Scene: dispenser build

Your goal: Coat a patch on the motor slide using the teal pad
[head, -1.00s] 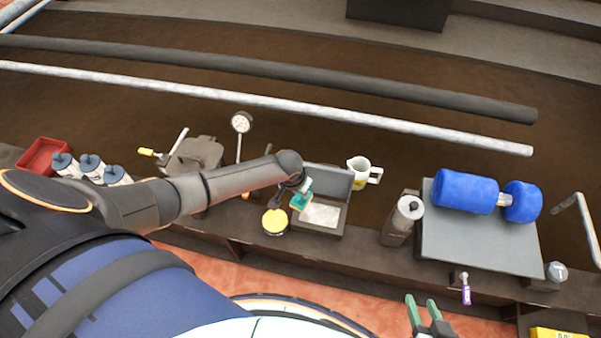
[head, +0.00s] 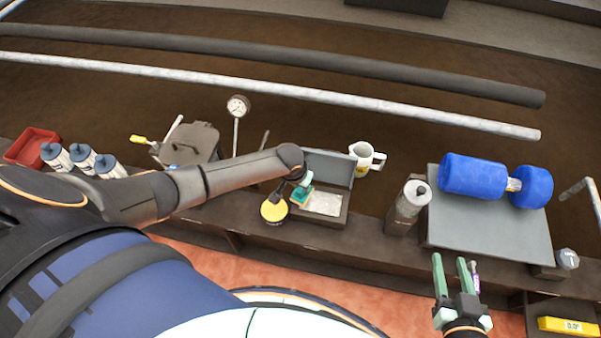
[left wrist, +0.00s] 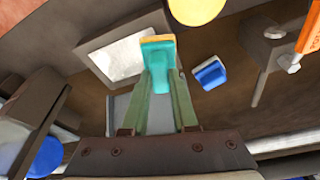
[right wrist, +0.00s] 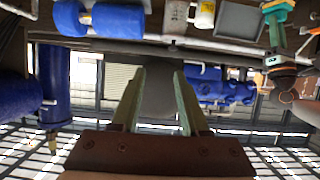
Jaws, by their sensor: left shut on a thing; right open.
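The teal pad (head: 301,194) is in my left gripper (head: 304,183), at the left edge of an open dark box with a pale filling (head: 322,204). In the left wrist view the teal pad (left wrist: 158,54) has a yellow-orange face and sits between the left fingertips (left wrist: 161,76). I cannot tell whether it touches the filling. A blue two-part cylinder (head: 472,176), seemingly the motor, lies on a grey plate (head: 485,230) at right; which part is the slide is unclear. My right gripper (head: 455,262) is open and empty in front of the plate.
A yellow round-topped item (head: 274,210) stands left of the box. A white mug (head: 366,157) is behind it, and a grey canister (head: 410,200) stands between box and plate. A dial gauge (head: 237,108) and red bin (head: 32,147) are further left. A purple item is partly behind my right gripper.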

